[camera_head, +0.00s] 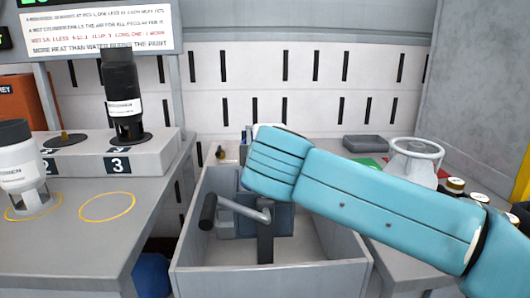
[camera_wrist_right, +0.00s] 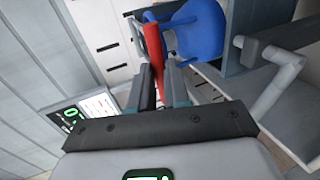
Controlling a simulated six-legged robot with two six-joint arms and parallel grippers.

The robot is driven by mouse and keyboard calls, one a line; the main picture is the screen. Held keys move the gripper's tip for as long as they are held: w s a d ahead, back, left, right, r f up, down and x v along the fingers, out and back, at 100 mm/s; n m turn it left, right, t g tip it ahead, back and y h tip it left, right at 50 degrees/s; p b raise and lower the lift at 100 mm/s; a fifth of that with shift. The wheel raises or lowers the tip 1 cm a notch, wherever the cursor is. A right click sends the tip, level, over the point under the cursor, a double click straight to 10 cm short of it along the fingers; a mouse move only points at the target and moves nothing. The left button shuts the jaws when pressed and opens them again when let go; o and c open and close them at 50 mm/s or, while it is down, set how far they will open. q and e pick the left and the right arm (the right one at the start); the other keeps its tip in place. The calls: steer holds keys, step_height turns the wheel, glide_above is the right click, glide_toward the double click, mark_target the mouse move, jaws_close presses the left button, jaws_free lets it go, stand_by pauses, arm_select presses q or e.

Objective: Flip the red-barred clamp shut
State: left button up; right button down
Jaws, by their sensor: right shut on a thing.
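A red bar (camera_wrist_right: 152,45) of the clamp stands between the fingers of my right gripper (camera_wrist_right: 160,85) in the right wrist view, and the gripper is shut on it. In the head view my teal right arm reaches in from the right over a grey open-topped box (camera_head: 270,282) and hides the gripper and the red bar. A bent grey lever (camera_head: 240,207) with a dark grip shows in the box, left of and below the arm's end. A lever with a dark grip also shows at right in the right wrist view (camera_wrist_right: 275,90). My left gripper is not in view.
A grey bench (camera_head: 60,245) at left holds a white cylinder (camera_head: 18,160) and a step with a black cylinder (camera_head: 122,100) above the number 3. A blue object (camera_wrist_right: 195,32) shows beyond the red bar.

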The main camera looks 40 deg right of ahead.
steer(key=shift+a+f, duration=0.15)
steer(key=shift+f, duration=0.85)
steer(key=shift+b, duration=0.3)
steer(key=c, duration=1.1)
jaws_free()
steer(key=shift+f, duration=0.1)
